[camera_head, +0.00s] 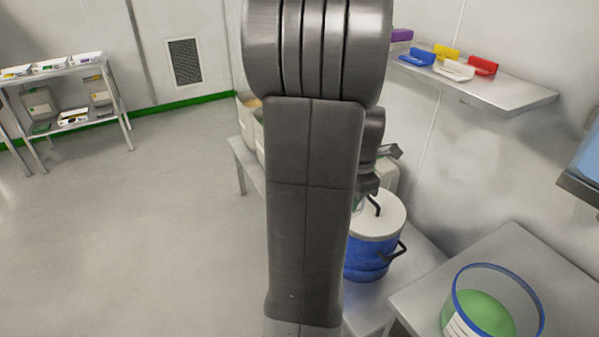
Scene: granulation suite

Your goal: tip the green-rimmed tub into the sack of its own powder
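No green-rimmed tub shows clearly. A clear tub with a blue rim (456,290) and green powder inside stands on the bench at the lower right. A pale open sack or bin (243,118) with tan contents shows left of my arm, mostly hidden behind it. My arm fills the middle of the view. Its dark wrist end (370,150) shows just right of the arm link, above a blue bucket with a white lid (372,255). My gripper's fingers are not clear, and I cannot tell whether they hold anything. A small greenish sliver shows by the bucket lid, too hidden to identify.
A wall shelf (515,97) holds purple, blue, yellow, white and red scoops. A low bench (240,160) runs behind my arm; another bench (415,291) bears the blue-rimmed tub. A rack (110,85) with trays stands far left. The floor at left is clear.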

